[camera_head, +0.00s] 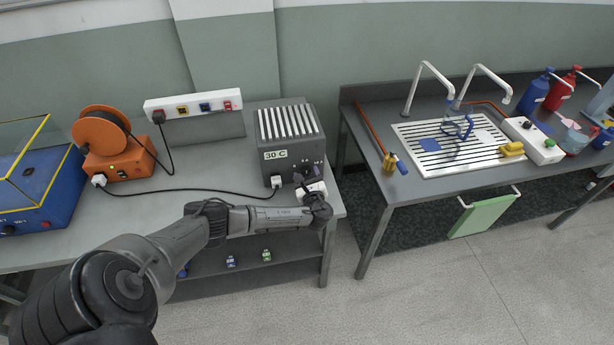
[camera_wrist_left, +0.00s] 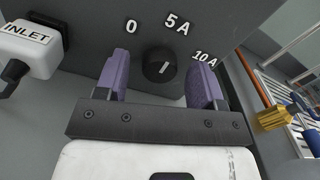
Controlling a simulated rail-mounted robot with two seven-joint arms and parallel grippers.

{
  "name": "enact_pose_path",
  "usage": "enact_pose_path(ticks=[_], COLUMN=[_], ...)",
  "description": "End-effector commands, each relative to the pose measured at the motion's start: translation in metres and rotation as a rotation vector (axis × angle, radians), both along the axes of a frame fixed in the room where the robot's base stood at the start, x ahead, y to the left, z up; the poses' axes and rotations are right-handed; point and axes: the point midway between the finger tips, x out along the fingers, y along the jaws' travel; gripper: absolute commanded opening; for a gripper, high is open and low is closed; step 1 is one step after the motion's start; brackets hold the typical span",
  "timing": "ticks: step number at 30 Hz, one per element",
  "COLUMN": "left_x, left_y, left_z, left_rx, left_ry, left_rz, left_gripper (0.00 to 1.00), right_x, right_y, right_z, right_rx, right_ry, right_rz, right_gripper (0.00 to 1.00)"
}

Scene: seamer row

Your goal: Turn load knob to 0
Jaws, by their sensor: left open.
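The load knob (camera_wrist_left: 155,67) is a small black dial with a white pointer mark on the dark front of the load box (camera_head: 290,135). Labels 0, 5 A and 10 A run around it from left to right. The pointer mark leans up and to the right, roughly between 5 A and 10 A; its exact setting is hard to tell. My left gripper (camera_wrist_left: 157,78) is open, with one purple finger on each side of the knob in the left wrist view. Gaps show between fingers and knob. In the head view the gripper (camera_head: 309,178) is small at the box front, hiding the knob.
A white INLET plug (camera_wrist_left: 30,48) sits left of the knob, its black cable crossing the bench (camera_head: 60,248). An orange cable reel (camera_head: 115,160) and a blue machine (camera_head: 40,200) stand farther left. A sink bench (camera_head: 420,190) stands right, across a floor gap.

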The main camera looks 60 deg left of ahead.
Motion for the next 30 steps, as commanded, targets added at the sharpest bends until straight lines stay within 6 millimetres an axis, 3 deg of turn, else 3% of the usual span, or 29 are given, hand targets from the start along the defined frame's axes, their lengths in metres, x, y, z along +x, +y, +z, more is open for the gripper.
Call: enact_pose_path(ticks=[10,25,30], left_x=[0.0008,0.0006,0.0006], left_y=[0.0026,0.0024,0.0023], left_z=[0.0002,0.0001,0.0000], left_rx=[0.000,0.000,-0.002], left_ry=[0.000,0.000,-0.006], left_rz=[0.000,0.000,0.000], left_gripper=[0.63,0.16,0.13], right_x=[-0.0001,-0.0006,-0.0006], right_y=[0.0012,0.0017,0.0016], right_z=[-0.0006,-0.0009,-0.0008], right_rx=[0.004,0.006,0.005], right_ry=[0.001,0.002,0.003], right_rz=[-0.003,-0.003,-0.004], right_gripper=[0.43,0.43,0.43])
